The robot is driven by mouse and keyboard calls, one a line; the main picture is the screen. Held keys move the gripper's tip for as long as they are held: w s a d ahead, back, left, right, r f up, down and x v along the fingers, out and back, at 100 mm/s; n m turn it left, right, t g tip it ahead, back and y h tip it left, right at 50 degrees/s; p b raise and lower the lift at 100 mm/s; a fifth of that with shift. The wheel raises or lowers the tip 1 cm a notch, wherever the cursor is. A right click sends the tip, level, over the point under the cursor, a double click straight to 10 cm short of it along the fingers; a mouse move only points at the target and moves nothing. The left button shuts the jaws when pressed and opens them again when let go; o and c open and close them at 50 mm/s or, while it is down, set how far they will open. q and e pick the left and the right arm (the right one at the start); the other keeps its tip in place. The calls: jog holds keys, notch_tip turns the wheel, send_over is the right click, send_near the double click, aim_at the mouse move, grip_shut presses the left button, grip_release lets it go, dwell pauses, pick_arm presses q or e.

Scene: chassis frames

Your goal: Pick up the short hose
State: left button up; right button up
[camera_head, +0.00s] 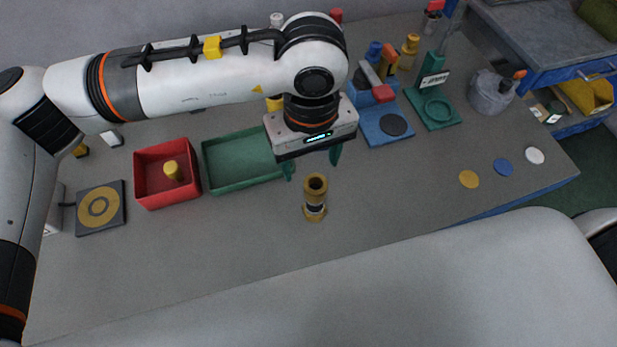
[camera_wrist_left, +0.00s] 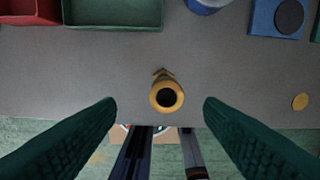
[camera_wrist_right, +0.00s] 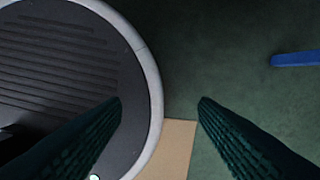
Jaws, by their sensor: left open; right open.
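The short hose (camera_head: 315,196) is a brass-coloured tube with a dark band, standing upright on the grey table near its front edge. In the left wrist view its round open top (camera_wrist_left: 166,95) shows between and a little beyond the fingertips. My left gripper (camera_head: 312,164) is open, with green fingers pointing down, above and just behind the hose in the head view; nothing is held. My right gripper (camera_wrist_right: 160,100) shows only in its own wrist view, open and empty over the floor and a round dark base.
A green tray (camera_head: 228,186) and a red tray (camera_head: 150,200) with a yellow piece stand left of the hose. A blue block fixture (camera_head: 372,137) and a green stand (camera_head: 452,121) are behind right. Coloured discs (camera_head: 469,179) lie at right. Table around the hose is clear.

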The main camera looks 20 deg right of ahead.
aim_at(316, 190)
pick_arm(q)
jog(key=f+p, duration=0.1)
jog(key=f, duration=0.1)
jog(key=s+f, duration=0.1)
jog(key=f, duration=0.2)
jog(key=shift+p, duration=0.4)
jog(key=shift+f, duration=0.4)
jog(key=shift+w+f, duration=0.1)
jog(key=shift+f, duration=0.15)
jog(key=f+p, duration=0.1)
jog(key=f, duration=0.2)
jog(key=f+p, duration=0.1)
jog(key=shift+d+f+p, duration=0.15)
jog(key=shift+d+p, duration=0.2)
jog(key=shift+d, duration=0.05)
jog(key=shift+f, duration=0.35)
pick_arm(e)
jog(key=r, duration=0.2)
jog(key=s+r, duration=0.1)
jog(key=r, duration=0.1)
jog(key=shift+s+d+r, duration=0.1)
jog(key=shift+s+r, duration=0.05)
jog(key=shift+r, duration=0.25)
pick_arm(q)
jog(key=shift+c, duration=0.5)
jog(key=c, duration=1.1)
pick_arm(e)
jog(key=shift+s, duration=0.15)
